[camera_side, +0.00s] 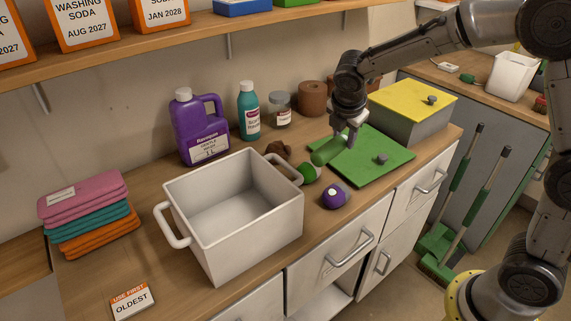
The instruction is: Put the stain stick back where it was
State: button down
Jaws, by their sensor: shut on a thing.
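The stain stick appears to be the light green cylinder (327,151) at my gripper (346,137). My gripper is shut on it, at its right end, and points down from above. The stick lies tilted over the left edge of a flat green panel (375,170) with a grey knob (382,159). I cannot tell whether the stick touches the panel or hangs just above it. The fingertips are partly hard to make out.
A white tub (249,232) with handles stands left. Near it are a dark green round item (308,174), a brown lump (279,150) and a purple item (334,196). Bottles (200,128) and jars stand behind. A grey box with yellow lid (412,101) is right.

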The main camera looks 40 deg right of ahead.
jog(key=n, duration=0.1)
jog(key=a+r+n+t, duration=0.1)
jog(key=shift+w+a+n+y, duration=0.1)
jog(key=shift+n+y, duration=0.2)
jog(key=shift+y, duration=0.1)
jog(key=shift+w, duration=0.2)
jog(key=w+f, duration=0.4)
jog(key=w, duration=0.4)
send_near(300, 157)
jog(key=shift+w+d+f, duration=0.3)
jog(key=shift+w+d, duration=0.2)
jog(key=shift+d, duration=0.3)
jog(key=shift+w+f, duration=0.5)
jog(key=shift+f, duration=1.7)
jog(key=shift+f, duration=0.1)
jog(key=c, duration=0.8)
grip_release()
jog(key=shift+f, duration=0.1)
